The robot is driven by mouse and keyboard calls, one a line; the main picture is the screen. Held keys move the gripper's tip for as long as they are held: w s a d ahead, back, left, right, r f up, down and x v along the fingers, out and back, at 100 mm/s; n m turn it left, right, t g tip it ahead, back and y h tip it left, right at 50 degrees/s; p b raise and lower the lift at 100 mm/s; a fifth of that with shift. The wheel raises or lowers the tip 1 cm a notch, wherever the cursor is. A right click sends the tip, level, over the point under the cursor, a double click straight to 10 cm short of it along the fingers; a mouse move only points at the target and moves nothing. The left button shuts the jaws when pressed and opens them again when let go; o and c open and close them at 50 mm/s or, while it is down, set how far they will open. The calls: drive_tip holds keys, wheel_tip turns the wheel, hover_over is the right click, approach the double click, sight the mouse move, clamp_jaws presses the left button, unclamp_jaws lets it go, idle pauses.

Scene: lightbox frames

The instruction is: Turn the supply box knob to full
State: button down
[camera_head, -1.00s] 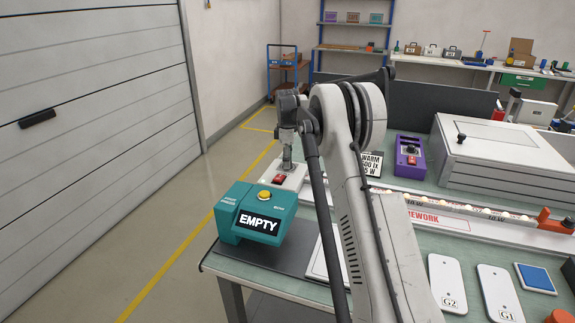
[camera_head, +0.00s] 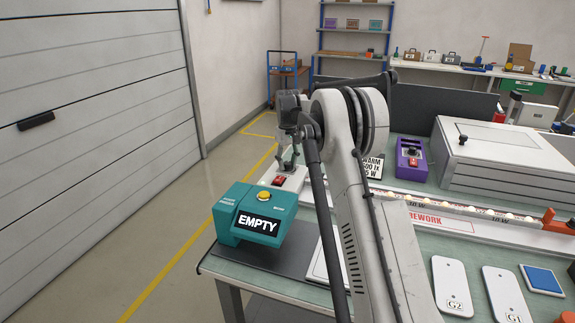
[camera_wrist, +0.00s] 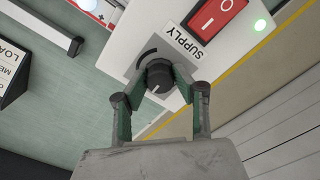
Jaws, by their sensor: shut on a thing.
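The supply box (camera_head: 292,183) is a white box with a red rocker switch, on the bench's far left end. In the wrist view the box (camera_wrist: 228,50) reads SUPPLY, upside down, beside the red switch (camera_wrist: 216,13) and a lit green lamp. The dark round knob (camera_wrist: 158,77) sits on a grey plate with a black arc mark at its upper left. The knob's white pointer line points to the lower left of the picture. My gripper (camera_wrist: 160,82) is shut on the knob, one finger on each side. In the head view my gripper (camera_head: 288,160) stands over the box and hides the knob.
A teal box (camera_head: 235,210) with a yellow button and an EMPTY display stands just in front of the supply box. A purple box (camera_head: 411,160) and a large white lightbox (camera_head: 500,160) are farther right. My arm crosses the bench's middle.

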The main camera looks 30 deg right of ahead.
sight(287, 163)
drive_tip(key=m, duration=0.6)
drive_tip(key=shift+b, duration=0.35)
drive_tip(key=m, duration=0.6)
drive_tip(key=shift+m, duration=0.4)
drive_tip(key=m, duration=0.6)
drive_tip(key=shift+b, duration=0.35)
drive_tip(key=m, duration=0.6)
drive_tip(key=shift+m, duration=0.3)
drive_tip(key=c, duration=1.4)
unclamp_jaws()
drive_tip(key=shift+r, duration=0.15)
wheel_tip(287, 163, up, 12)
drive_tip(key=shift+f, duration=0.1)
